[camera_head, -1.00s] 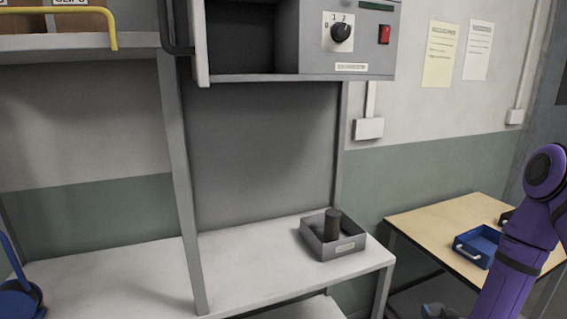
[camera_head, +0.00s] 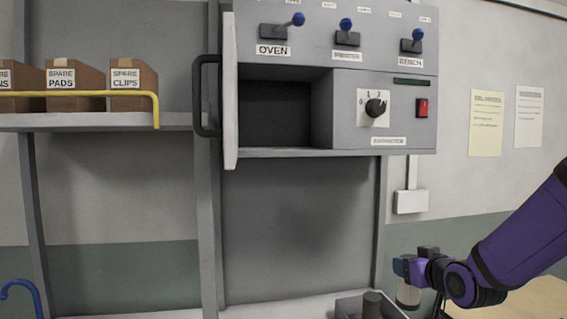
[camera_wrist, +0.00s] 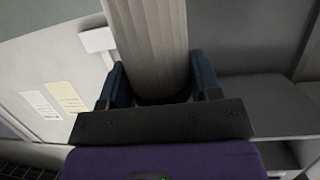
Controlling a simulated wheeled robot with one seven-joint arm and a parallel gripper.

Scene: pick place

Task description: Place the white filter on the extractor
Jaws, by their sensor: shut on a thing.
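The white filter (camera_wrist: 148,45) is a pale ribbed cylinder, seen between the two blue fingers of my gripper (camera_wrist: 162,85) in the wrist view. In the head view my gripper (camera_head: 404,272) is at the lower right, shut on the filter (camera_head: 409,294), which hangs beneath it. The extractor looks to be the grey wall unit (camera_head: 350,112) with an open dark compartment (camera_head: 275,112), a dial and a small label too blurred to read surely. My gripper is below and right of this unit, apart from it.
A grey tray (camera_head: 349,307) with a dark cylinder (camera_head: 372,302) stands on the white shelf near my gripper. An open door with a dark handle (camera_head: 203,95) is at the unit's left. Spare boxes (camera_head: 75,78) sit on the upper left shelf behind a yellow rail (camera_head: 80,94).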

